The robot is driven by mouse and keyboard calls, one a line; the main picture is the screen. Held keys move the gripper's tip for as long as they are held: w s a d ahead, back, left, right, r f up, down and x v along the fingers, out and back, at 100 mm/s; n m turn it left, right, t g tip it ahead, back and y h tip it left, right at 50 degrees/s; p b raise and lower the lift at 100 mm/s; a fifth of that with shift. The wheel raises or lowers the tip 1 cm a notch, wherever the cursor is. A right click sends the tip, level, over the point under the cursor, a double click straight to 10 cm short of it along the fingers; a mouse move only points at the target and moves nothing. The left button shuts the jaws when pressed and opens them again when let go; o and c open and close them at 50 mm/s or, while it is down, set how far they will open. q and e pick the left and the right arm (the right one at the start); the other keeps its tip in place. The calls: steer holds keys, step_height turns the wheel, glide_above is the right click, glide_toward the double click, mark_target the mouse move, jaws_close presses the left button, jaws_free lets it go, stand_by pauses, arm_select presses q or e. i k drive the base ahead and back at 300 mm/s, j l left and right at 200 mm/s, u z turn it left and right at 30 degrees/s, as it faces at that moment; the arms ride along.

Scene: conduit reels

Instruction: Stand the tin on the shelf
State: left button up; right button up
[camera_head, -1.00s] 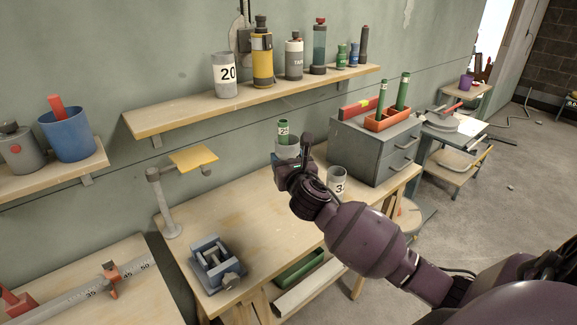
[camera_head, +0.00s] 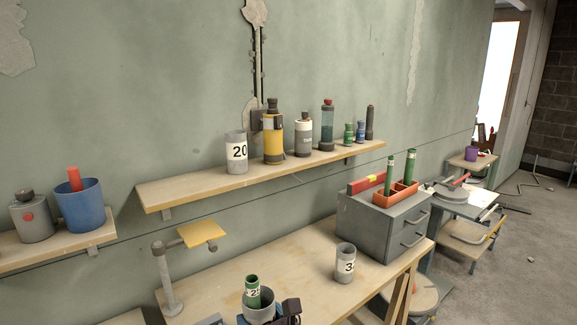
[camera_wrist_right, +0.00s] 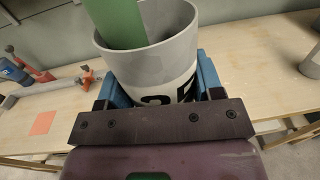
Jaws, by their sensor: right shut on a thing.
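A grey tin (camera_head: 259,308) with a green tube (camera_head: 253,286) standing in it is at the bottom of the head view, over the bench. My right gripper (camera_head: 279,318) is shut on this tin, mostly cut off by the frame edge. In the right wrist view the tin (camera_wrist_right: 150,72) stands between the blue fingers, with dark digits partly hidden by the gripper. The wooden wall shelf (camera_head: 200,186) carries a grey tin marked 20 (camera_head: 236,158), a yellow bottle (camera_head: 273,140) and several other bottles. Its left end is bare. My left gripper is not in view.
Another grey tin (camera_head: 345,262) stands on the bench (camera_head: 310,262) beside the grey drawer unit (camera_head: 385,225). A post with a small yellow plate (camera_head: 201,233) rises at the bench's left. A lower shelf (camera_head: 70,246) at left holds a blue bucket (camera_head: 82,208).

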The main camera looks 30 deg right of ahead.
mark_target(182, 185)
steer(key=i+l, duration=0.15)
steer(key=l, duration=0.2)
steer(key=i+l, duration=0.1)
steer(key=l, duration=0.3)
steer(key=i+l+u, duration=0.1)
steer(key=l, duration=0.25)
steer(key=u, duration=1.1)
steer(key=i+l, duration=0.05)
steer(key=l, duration=0.05)
